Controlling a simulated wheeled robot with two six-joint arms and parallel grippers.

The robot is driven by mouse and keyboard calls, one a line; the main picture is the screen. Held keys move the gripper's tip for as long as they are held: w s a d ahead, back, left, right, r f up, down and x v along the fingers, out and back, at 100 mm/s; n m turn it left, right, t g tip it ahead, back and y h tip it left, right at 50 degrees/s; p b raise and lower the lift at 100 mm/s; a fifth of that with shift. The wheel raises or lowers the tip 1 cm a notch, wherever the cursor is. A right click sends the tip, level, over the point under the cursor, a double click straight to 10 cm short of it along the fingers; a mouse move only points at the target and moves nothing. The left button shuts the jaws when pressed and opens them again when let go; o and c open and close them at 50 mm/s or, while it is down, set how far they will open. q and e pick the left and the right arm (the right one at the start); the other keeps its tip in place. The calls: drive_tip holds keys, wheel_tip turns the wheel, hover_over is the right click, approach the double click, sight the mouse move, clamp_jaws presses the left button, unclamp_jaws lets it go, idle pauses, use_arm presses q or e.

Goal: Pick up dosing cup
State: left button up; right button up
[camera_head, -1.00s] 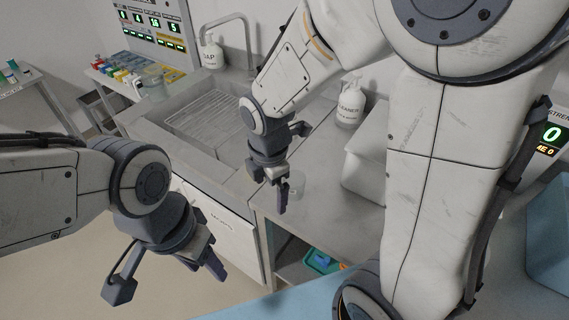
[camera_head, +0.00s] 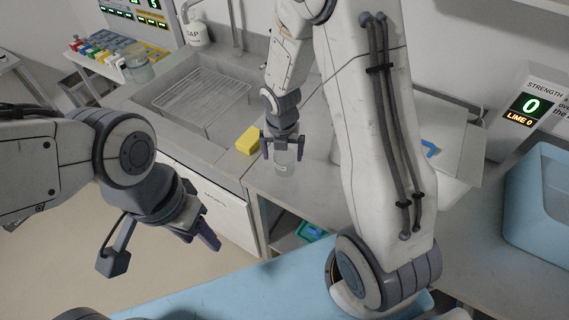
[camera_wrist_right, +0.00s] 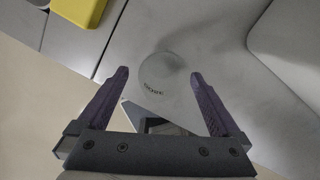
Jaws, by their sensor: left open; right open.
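The dosing cup (camera_head: 285,165) is a small clear cup with a printed label, standing on the grey counter. In the right wrist view the dosing cup (camera_wrist_right: 160,74) shows faintly, ahead of and between the fingertips. My right gripper (camera_head: 283,152) is open and points down at the cup, with a finger on either side of its upper part in the head view. I cannot tell whether the fingers touch it. The right gripper (camera_wrist_right: 160,73) is empty in the wrist view. My left gripper (camera_head: 203,237) is open and empty, over the floor before the counter.
A yellow sponge (camera_head: 247,140) lies left of the cup, by the sink (camera_head: 172,82) with its wire rack. A pale bin (camera_head: 462,150) stands to the right, partly behind my right arm. A blue tub (camera_head: 545,205) is far right.

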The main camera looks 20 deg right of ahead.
sight(284, 161)
drive_tip(key=f, duration=0.3)
drive_tip(key=f+b, duration=0.1)
drive_tip(key=shift+w+d+f, duration=0.35)
drive_tip(key=shift+w+d, duration=0.05)
drive_tip(key=c, duration=1.3)
drive_tip(key=shift+r, duration=0.1)
drive_tip(key=shift+c, duration=0.2)
